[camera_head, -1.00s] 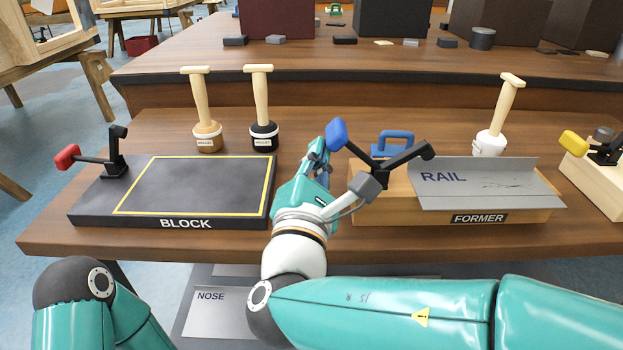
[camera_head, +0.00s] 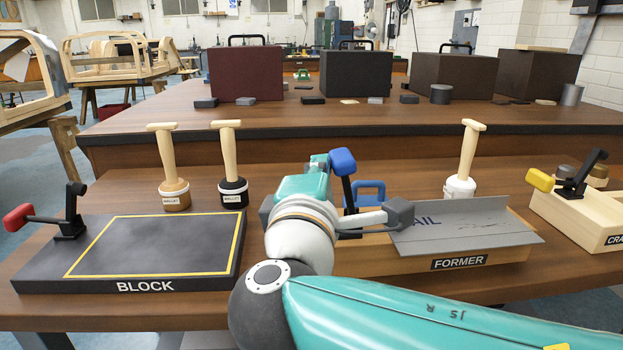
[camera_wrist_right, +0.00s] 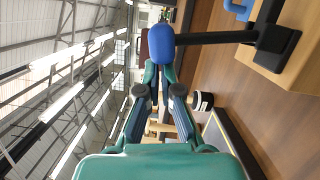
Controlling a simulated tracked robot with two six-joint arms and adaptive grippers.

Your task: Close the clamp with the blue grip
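The blue grip (camera_head: 343,161) tops a black handle (camera_head: 348,192) that stands nearly upright at the left end of the wooden FORMER block (camera_head: 375,258). My forearm and wrist hide the clamp's lower parts in the head view. My right gripper (camera_head: 318,165) is just left of the grip, mostly hidden behind its wrist. The fingers' closure is unclear. A grey RAIL sheet (camera_head: 470,225) lies on the block. My left gripper is out of view.
A black BLOCK board (camera_head: 150,245) with a red-gripped clamp (camera_head: 20,217) is at left. Three mallets, including a white-headed one (camera_head: 460,187), stand behind. A yellow-gripped clamp (camera_head: 540,180) is at right. A blue loop (camera_head: 368,190) sits behind the blue-gripped clamp.

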